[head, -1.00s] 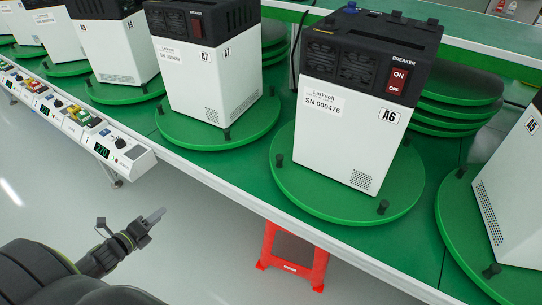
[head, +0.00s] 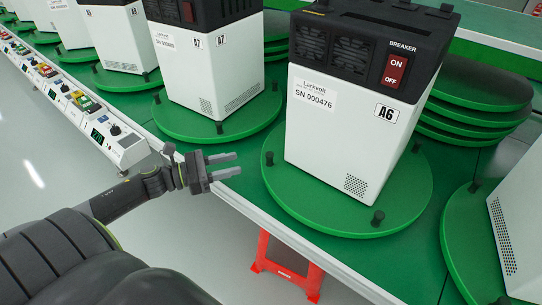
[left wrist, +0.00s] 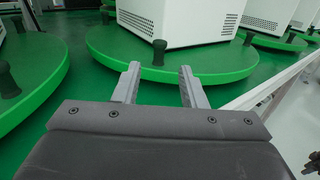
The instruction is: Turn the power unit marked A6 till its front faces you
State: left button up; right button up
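The power unit marked A6 (head: 345,135) is a white box with a black top, standing on a green round turntable (head: 285,185) with black pegs.
The unit marked A7 (head: 205,75) stands on its own turntable to the left, with more units beyond. Another unit (head: 520,215) is at the right edge. Green discs (head: 480,95) are stacked behind A6. A red stool (head: 285,268) is below the table edge.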

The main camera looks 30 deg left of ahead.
aim_at(270, 153)
pick_arm(q)
jog(key=p+x, duration=0.2)
jog(key=x, duration=0.9)
jog(key=shift+w+d, duration=0.15)
grip_shut()
